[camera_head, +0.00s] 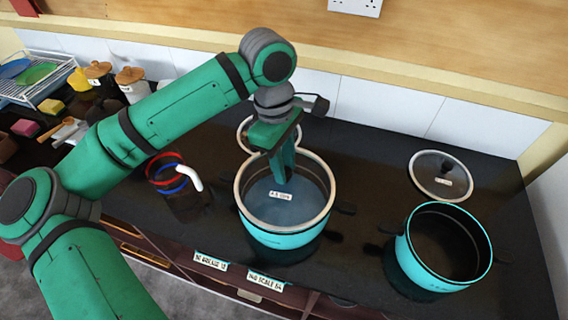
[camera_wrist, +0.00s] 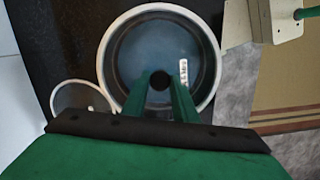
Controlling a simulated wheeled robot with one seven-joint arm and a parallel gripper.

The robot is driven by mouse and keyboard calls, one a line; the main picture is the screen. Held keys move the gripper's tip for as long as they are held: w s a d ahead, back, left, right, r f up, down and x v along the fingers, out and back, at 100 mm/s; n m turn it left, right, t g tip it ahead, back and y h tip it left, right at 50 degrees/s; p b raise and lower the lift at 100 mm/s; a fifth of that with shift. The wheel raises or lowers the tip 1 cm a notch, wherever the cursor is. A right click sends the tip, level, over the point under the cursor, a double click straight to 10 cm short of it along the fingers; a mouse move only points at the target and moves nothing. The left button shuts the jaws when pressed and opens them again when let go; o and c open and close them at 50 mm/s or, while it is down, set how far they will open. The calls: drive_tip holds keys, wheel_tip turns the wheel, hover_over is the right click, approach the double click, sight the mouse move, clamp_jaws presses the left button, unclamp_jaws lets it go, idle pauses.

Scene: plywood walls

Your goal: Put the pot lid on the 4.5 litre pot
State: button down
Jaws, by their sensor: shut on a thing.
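My gripper (camera_head: 283,168) is shut on the black knob of a round glass lid with a pale rim; the knob shows between the fingers (camera_wrist: 160,90) in the wrist view. The pot lid (camera_head: 262,213) has a small white label, which seems to read 4.5 litre. It is level over the mouth of a turquoise pot (camera_head: 283,240) in the middle of the counter, its rim closely matching the pot's rim. I cannot tell whether it rests on the pot or hovers just above. The lid also shows in the wrist view (camera_wrist: 211,60).
An open, empty turquoise pot (camera_head: 440,270) stands at the right. Another labelled glass lid (camera_head: 428,188) lies behind it. A round pale-rimmed item (camera_head: 243,135) is behind the middle pot. A red-and-blue-rimmed item (camera_head: 165,180) stands left. A dish rack (camera_head: 40,80) and jars are far left.

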drive_tip(key=shift+f, duration=0.6)
idle(0.3)
drive_tip(key=c, duration=1.3)
unclamp_jaws()
drive_tip(key=shift+c, duration=0.2)
wheel_tip(320, 180, up, 11)
drive_tip(key=a, duration=0.1)
drive_tip(key=shift+w, duration=0.25)
drive_tip(key=shift+a+f, duration=0.1)
drive_tip(key=shift+f, duration=0.05)
